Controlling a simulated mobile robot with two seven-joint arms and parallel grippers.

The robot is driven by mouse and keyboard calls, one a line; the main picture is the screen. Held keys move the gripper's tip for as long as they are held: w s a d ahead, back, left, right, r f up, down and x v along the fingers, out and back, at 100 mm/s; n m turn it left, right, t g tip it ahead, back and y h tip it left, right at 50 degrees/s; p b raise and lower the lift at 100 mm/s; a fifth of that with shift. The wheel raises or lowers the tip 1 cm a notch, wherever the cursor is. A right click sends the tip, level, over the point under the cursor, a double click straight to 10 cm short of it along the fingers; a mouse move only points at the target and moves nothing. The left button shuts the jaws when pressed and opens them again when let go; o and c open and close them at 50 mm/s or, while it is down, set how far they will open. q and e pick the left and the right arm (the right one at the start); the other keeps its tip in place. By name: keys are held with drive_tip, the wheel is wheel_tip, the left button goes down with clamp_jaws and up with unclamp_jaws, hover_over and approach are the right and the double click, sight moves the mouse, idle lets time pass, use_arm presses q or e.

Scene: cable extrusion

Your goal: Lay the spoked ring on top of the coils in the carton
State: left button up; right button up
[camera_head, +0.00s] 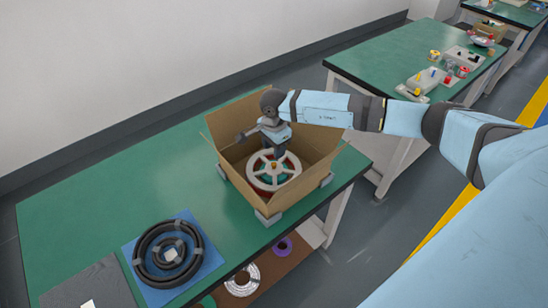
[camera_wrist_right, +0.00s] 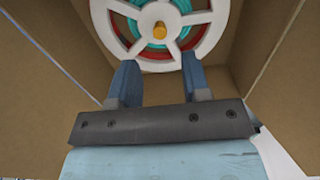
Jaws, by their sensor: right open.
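The white spoked ring (camera_head: 273,172) lies roughly flat inside the open cardboard carton (camera_head: 238,187). Teal and red coils (camera_wrist_right: 158,52) show between its spokes, beneath it. An orange piece sits at the ring's hub. My right gripper (camera_head: 272,150) reaches down into the carton over the far part of the ring. In the right wrist view the two fingers of this gripper (camera_wrist_right: 160,62) stand apart with nothing between them, close to the rim of the spoked ring (camera_wrist_right: 215,30). I cannot tell whether they touch it. My left gripper is not in view.
The carton stands at the right edge of the green table (camera_head: 90,205), its flaps spread. A black coil (camera_head: 148,262) lies on a blue mat at the front. A lower shelf holds several spools (camera_head: 242,280). Another bench (camera_head: 375,65) stands behind.

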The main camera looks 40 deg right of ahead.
sight(274, 164)
wheel_tip(274, 164, up, 7)
drive_tip(key=shift+f, duration=0.2)
idle(0.5)
